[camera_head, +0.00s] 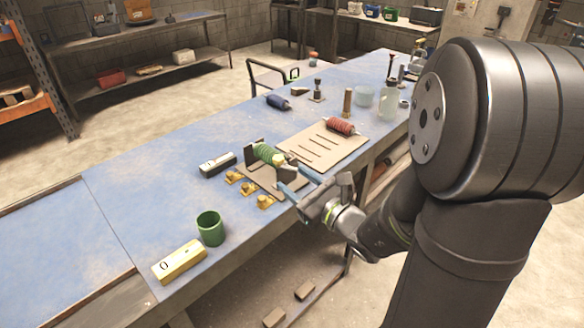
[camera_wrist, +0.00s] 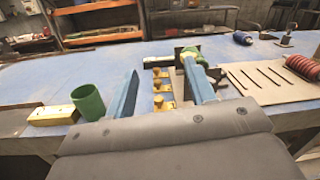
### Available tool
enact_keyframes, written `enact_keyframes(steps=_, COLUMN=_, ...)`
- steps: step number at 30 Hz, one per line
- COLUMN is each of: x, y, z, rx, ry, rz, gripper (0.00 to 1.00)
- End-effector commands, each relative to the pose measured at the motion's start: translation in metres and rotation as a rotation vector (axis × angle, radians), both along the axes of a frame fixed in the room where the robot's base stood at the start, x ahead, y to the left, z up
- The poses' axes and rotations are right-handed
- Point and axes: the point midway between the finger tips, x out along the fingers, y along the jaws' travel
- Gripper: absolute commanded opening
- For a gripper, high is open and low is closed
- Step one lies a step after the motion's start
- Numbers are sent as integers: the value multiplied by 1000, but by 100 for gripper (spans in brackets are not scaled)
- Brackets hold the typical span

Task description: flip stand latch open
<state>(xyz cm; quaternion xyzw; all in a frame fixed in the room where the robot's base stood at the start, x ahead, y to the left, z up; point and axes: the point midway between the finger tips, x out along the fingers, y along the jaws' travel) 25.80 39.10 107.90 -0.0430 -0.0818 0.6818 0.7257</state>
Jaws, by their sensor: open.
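The stand (camera_head: 256,180) is a brown plate with dark upright ends, near the front edge of the blue table. A green ribbed tube (camera_head: 264,153) lies in it, with a yellow piece (camera_head: 279,160) at its near end that may be the latch; I cannot tell its position. The green tube also shows in the wrist view (camera_wrist: 192,54). My gripper (camera_head: 291,181) is open and empty, its blue fingers at the stand's near right side. In the wrist view my gripper (camera_wrist: 162,67) has its fingers spread, the right one close to the tube's near end, contact unclear.
Several small brass blocks (camera_head: 248,188) stand left of the stand, with a dark labelled box (camera_head: 217,164) behind. A green cup (camera_head: 210,228) and a yellow box (camera_head: 179,262) are nearer. A slotted board (camera_head: 316,147) with a red coil (camera_head: 340,126) lies right. The table's left is clear.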

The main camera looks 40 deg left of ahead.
Motion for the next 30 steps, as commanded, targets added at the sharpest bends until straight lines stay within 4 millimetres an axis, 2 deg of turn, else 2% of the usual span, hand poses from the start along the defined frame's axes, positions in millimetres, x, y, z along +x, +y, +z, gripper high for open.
enact_keyframes(steps=1, x=-6, y=17, z=11, rx=15, ry=-79, rz=86, gripper=50)
enact_keyframes(steps=3, x=-17, y=38, z=26, rx=35, ry=-207, rz=222, gripper=50)
enact_keyframes(steps=6, x=-35, y=62, z=42, rx=58, ry=-392, rz=414, gripper=50)
enact_keyframes(steps=12, x=-62, y=90, z=60, rx=85, ry=-760, rz=778, gripper=50)
enact_keyframes(steps=16, x=-68, y=100, z=64, rx=81, ry=-997, rz=1004, gripper=50)
enact_keyframes(steps=20, x=-62, y=106, z=67, rx=53, ry=-1227, rz=1217, gripper=50)
enact_keyframes(steps=23, x=-49, y=110, z=72, rx=11, ry=-1400, rz=1373, gripper=50)
enact_keyframes(steps=26, x=-31, y=115, z=81, rx=-51, ry=-1564, rz=1520, gripper=50)
enact_keyframes(steps=30, x=0, y=121, z=102, rx=-181, ry=-1774, rz=1704, gripper=50)
